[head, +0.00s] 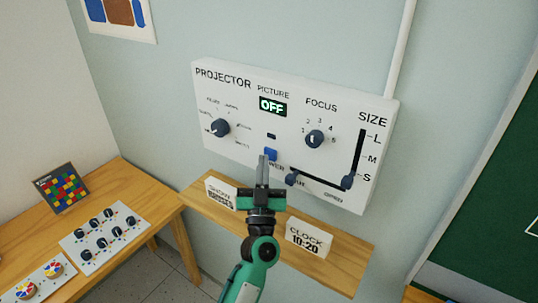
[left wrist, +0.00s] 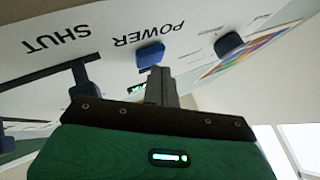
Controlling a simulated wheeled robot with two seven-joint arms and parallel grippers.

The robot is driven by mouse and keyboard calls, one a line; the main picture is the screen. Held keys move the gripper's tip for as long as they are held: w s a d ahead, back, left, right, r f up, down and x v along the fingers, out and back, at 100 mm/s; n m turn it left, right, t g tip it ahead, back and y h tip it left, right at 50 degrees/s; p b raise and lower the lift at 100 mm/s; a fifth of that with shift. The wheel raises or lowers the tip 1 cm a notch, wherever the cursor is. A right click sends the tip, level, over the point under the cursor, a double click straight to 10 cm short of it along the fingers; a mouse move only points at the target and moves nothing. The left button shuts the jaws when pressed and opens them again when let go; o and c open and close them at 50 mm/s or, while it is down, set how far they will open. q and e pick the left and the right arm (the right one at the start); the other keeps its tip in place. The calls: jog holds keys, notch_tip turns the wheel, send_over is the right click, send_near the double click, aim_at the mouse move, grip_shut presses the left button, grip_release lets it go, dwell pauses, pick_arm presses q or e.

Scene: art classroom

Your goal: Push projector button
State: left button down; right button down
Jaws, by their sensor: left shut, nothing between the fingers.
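The white projector panel (head: 240,95) is on the wall, and its small display (head: 272,106) reads OFF in green. The blue POWER button (head: 271,153) sits low in the middle of the panel. My left gripper (head: 263,160) is shut and empty, its fingertips at the button's lower left in the head view. In the left wrist view the blue button (left wrist: 150,55) shows right beside the fingertips (left wrist: 158,70). I cannot tell whether they touch it. The gripper hides part of the POWER label in the head view. My right gripper is not in view.
The panel also has a left knob (head: 220,128), a focus knob (head: 315,139) and a size slider (head: 348,182). A wooden shelf (head: 345,262) below holds a show card (head: 221,192) and a clock card (head: 309,238). A table (head: 110,185) with control boards stands at left.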

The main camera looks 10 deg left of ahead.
pick_arm(q)
jog(key=shift+w+d, duration=0.15)
jog(key=shift+w, duration=0.25)
dwell(0.5)
jog(key=shift+s, duration=0.15)
jog(key=shift+s+a+p, duration=0.3)
jog(key=shift+s+p, duration=0.15)
jog(key=shift+s, duration=0.25)
jog(key=s, duration=0.1)
jog(key=s+a+p, duration=0.1)
jog(key=s, duration=0.2)
jog(key=shift+s+a+p, duration=0.3)
jog(key=shift+a, duration=0.05)
dwell(0.5)
